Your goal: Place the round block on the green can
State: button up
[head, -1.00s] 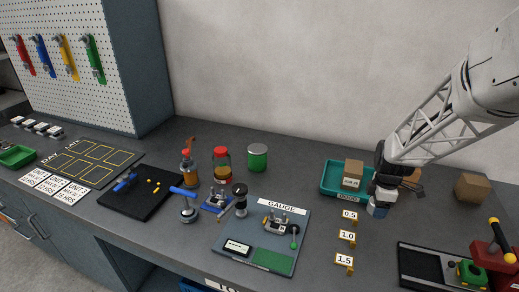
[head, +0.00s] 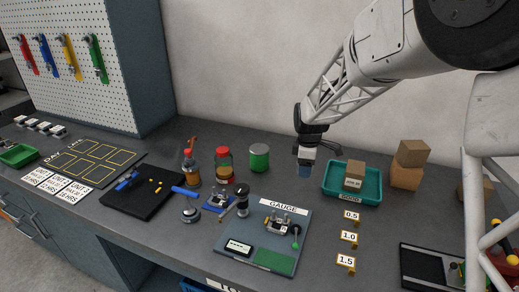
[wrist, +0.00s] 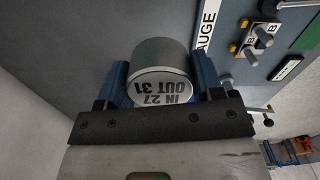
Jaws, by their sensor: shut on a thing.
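The round block (wrist: 160,52) is a grey cylinder with a pale end face reading "IN 27 OUT 31". In the wrist view it sits between the blue fingers of my gripper (wrist: 162,82), which is shut on it. In the head view my gripper (head: 305,170) hangs fingers-down to the right of the green can, apart from it; the block is hard to make out there. The green can (head: 258,159), with a pale lid, stands upright at the back of the bench. The wrist view does not show the can.
A teal tray (head: 351,199) holding a cardboard box is right of my gripper. Stacked boxes (head: 407,175) stand farther right. A jar with a red lid (head: 224,166) is left of the can. The gauge board (head: 240,240) lies in front.

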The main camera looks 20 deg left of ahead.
jog(key=s+a+r, duration=0.1)
jog(key=a+r, duration=0.1)
jog(key=a, duration=1)
jog(key=shift+s+a+r, duration=0.2)
jog(key=shift+a+r, duration=0.05)
send_over(260, 148)
jog(key=shift+f, duration=0.75)
jog(key=shift+f, duration=0.1)
jog(key=shift+f, duration=1.65)
jog(key=shift+f, duration=0.15)
jog(key=o, duration=1)
